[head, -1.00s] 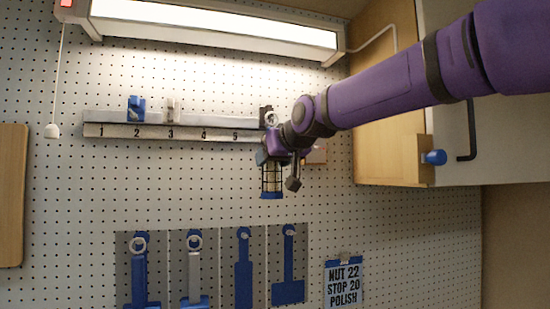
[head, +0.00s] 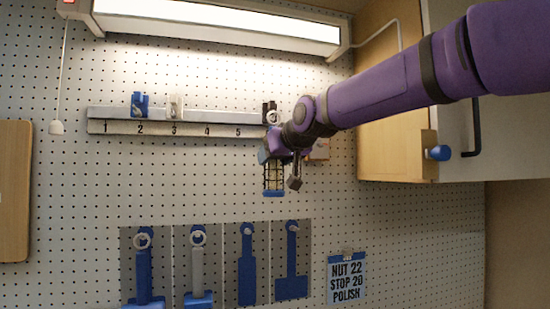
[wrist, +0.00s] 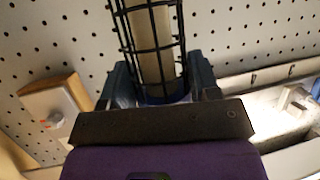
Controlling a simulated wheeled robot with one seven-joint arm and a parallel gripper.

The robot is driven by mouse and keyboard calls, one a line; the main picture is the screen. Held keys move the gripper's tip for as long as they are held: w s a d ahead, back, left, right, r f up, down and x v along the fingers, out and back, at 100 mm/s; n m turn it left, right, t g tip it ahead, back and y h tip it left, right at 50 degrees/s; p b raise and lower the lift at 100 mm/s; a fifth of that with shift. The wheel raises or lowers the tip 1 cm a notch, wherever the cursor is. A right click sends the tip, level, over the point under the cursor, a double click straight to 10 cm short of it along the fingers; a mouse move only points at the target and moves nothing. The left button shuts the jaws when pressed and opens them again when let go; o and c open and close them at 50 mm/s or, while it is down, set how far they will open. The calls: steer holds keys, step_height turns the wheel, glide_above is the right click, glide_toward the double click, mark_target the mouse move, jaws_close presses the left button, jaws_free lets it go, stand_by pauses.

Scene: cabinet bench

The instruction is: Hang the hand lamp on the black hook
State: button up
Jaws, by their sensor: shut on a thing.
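The hand lamp, with a dark wire cage (head: 273,177) and blue end, hangs upright below my gripper (head: 272,153). The wrist view shows its cage and pale tube (wrist: 154,45) between my two fingers (wrist: 158,88), which are shut on the lamp's body. A pale ring (head: 272,117) shows above my gripper, at the lamp's top. The black hook (head: 269,106) is at the right end of the numbered rail, directly behind and above the ring. The ring overlaps the hook in the head view; I cannot tell whether it is over the hook.
The rail (head: 105,127) also carries a blue hook (head: 139,104) and a white hook (head: 175,106). A lit lamp bar (head: 220,25) is above. A wooden cabinet (head: 395,120) stands at right, close to my arm.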

steer(key=o, duration=1.2)
steer(key=shift+s, duration=0.1)
steer(key=v, duration=1)
steer(key=shift+s+d+r, duration=0.15)
steer(key=shift+s+d, duration=0.05)
steer(key=shift+s, duration=0.05)
steer(key=s+d+f+m+g+h, duration=0.2)
steer(key=s+d+f+m+h, duration=0.15)
steer(key=s+d+f, duration=0.9)
steer(key=s+d+f+g+h, duration=0.1)
steer(key=s+d+f, duration=0.3)
steer(key=s+f, duration=0.1)
steer(key=s+d+f+m+g+h, duration=0.1)
steer(key=s+d+f+g, duration=0.1)
steer(key=s+d+f, duration=0.2)
steer(key=s+d+f+m+g+h, duration=0.1)
steer(key=s+d+f, duration=0.3)
steer(key=s+f, duration=0.3)
steer(key=shift+s+d+f+g, duration=0.1)
steer(key=shift+d+f+g, duration=0.05)
steer(key=shift+d+g, duration=0.2)
